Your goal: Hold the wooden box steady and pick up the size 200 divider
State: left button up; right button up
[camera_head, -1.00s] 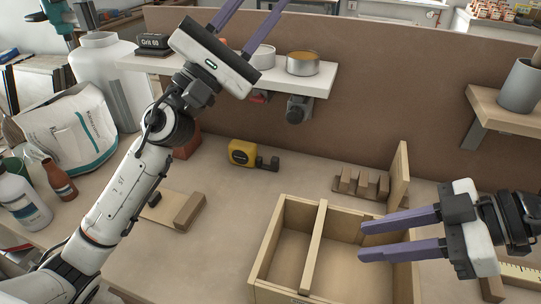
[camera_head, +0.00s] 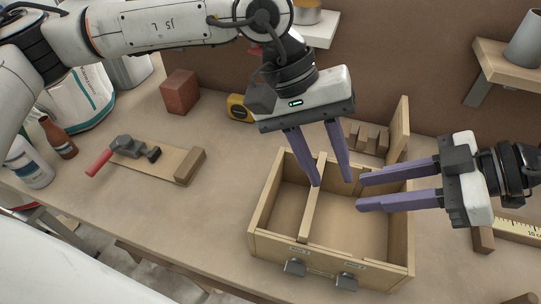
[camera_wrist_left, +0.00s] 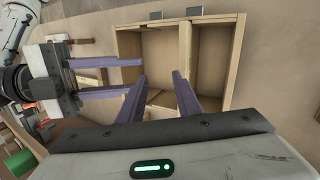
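The wooden box (camera_head: 262,246) sits on the bench, open at the top. A thin divider (camera_head: 308,222) splits it into two compartments; it also shows in the left wrist view (camera_wrist_left: 187,50). An upright wooden panel (camera_head: 399,128) stands at the box's back right; I cannot read a size on either piece. My left gripper (camera_head: 332,182) is open, pointing down over the back of the box, with one finger beside the divider's far end. Contact is unclear. My right gripper (camera_head: 361,191) is open, reaching from the right across the box's right wall. It appears empty.
A small slotted wooden block (camera_head: 368,138) lies behind the box. A yellow tape measure (camera_head: 238,108), brick (camera_head: 180,92), and clamp-like tool (camera_head: 130,148) on a board (camera_head: 165,161) are to the left. A ruler (camera_head: 518,230) lies right.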

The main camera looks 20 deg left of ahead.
aim_at(270, 195)
pick_arm(q)
jog(key=a+f+y, duration=0.1)
jog(key=a, duration=0.2)
jog(key=a+f+y, duration=0.1)
jog(key=a+y, duration=0.1)
jog(key=a, duration=0.1)
jog(key=a+f+y, duration=0.1)
jog(key=a+y, duration=0.1)
jog(key=a, duration=0.2)
jog(key=shift+w+f, duration=0.1)
jog(key=shift+w, duration=0.1)
jog(key=shift+d+f+m+t, duration=0.15)
jog(key=shift+f+m+t, duration=0.15)
jog(key=shift+f+m, duration=0.1)
notch_tip(270, 195, down, 10)
grip_shut()
dwell(0.9)
